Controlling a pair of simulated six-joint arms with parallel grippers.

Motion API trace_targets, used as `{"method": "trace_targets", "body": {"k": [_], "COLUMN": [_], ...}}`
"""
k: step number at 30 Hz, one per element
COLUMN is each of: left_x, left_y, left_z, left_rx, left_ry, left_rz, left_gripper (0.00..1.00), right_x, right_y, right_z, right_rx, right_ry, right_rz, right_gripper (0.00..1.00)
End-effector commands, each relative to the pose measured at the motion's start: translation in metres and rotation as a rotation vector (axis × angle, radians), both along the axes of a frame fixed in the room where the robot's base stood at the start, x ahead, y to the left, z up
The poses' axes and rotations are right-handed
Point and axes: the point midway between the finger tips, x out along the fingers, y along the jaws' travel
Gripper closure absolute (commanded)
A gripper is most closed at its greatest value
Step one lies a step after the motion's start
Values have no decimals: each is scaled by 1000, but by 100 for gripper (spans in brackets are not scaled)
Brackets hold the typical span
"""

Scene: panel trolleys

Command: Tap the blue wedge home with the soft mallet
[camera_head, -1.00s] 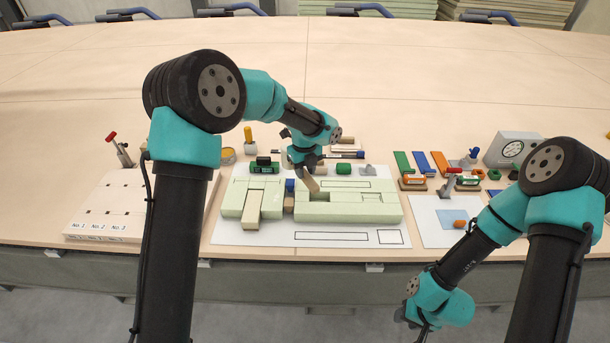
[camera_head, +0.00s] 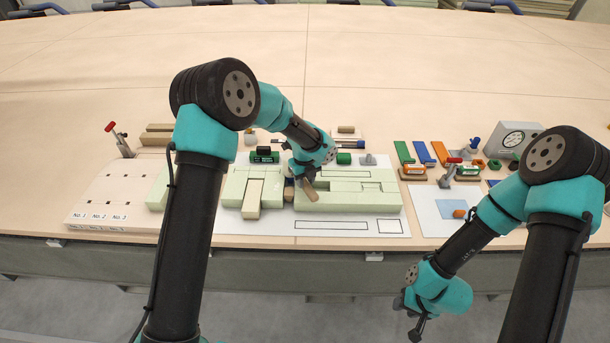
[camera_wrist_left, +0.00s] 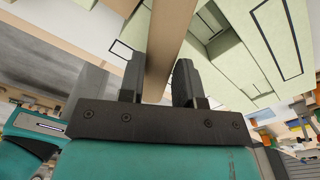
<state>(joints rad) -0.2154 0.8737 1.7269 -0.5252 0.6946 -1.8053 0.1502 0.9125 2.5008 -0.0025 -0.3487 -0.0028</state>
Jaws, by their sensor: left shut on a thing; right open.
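My left gripper (camera_head: 303,180) is shut on a tan wooden bar (camera_head: 309,191), which looks like a mallet handle; no mallet head can be made out. In the left wrist view the bar (camera_wrist_left: 165,45) runs between the two dark fingers (camera_wrist_left: 158,78). The gripper is over the gap between two pale green block assemblies, the left one (camera_head: 235,190) and the right one (camera_head: 350,201). The blue wedge cannot be made out now; the gripper and bar cover that spot. My right gripper (camera_head: 415,328) is open and empty, low in front of the table edge.
A dial box (camera_head: 510,140), coloured strips and small parts crowd the right. The back of the table (camera_head: 400,60) is clear.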

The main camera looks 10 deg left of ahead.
Motion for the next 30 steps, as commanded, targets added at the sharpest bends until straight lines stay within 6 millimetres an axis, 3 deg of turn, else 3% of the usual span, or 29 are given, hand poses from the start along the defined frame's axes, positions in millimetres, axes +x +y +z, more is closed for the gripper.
{"method": "trace_targets", "body": {"k": [17, 30], "left_x": [-1, 0], "left_y": [0, 0], "left_z": [-4, 42], "left_rx": [0, 0], "left_ry": [4, 0], "left_rz": [0, 1], "left_gripper": [100, 100], "right_x": [0, 0], "right_y": [0, 0], "right_z": [0, 0], "right_rx": [0, 0], "right_ry": [0, 0], "right_rz": [0, 0], "right_gripper": [57, 57]}}
